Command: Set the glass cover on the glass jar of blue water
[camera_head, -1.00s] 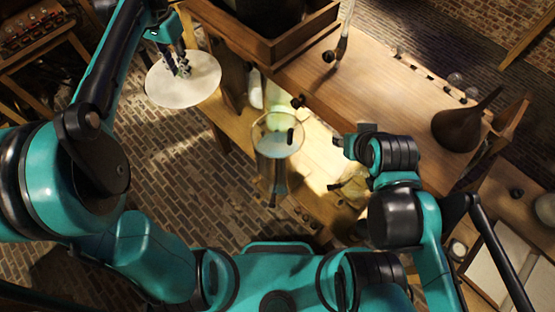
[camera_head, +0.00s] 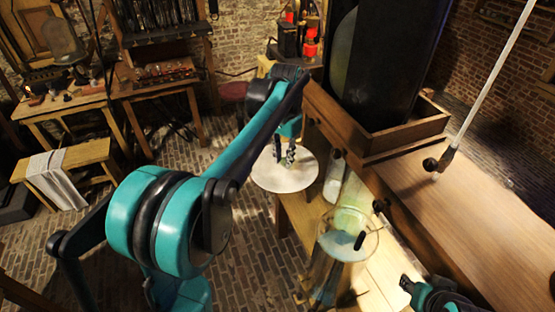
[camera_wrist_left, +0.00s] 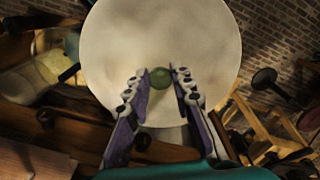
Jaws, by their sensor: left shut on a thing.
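The glass cover is a pale round disc (camera_head: 285,178) with a small green knob (camera_wrist_left: 160,77). My left gripper (camera_head: 284,153) is shut on the knob and holds the cover, which looks roughly level. In the left wrist view the two fingers (camera_wrist_left: 160,84) stand on either side of the knob. The glass jar of blue water (camera_head: 338,247) stands upright and open-topped, below and right of the cover in the head view. A dark piece shows at its rim. The cover is apart from the jar. My right gripper (camera_head: 409,286) is partly in view at the lower right; its jaws are unclear.
A wooden bench (camera_head: 425,190) with a tall dark box in a tray (camera_head: 410,135) stands right of the cover. A whitish bottle (camera_head: 334,178) stands between cover and bench. A thin pale rod (camera_head: 490,85) rises from the bench. Brick floor is open at left.

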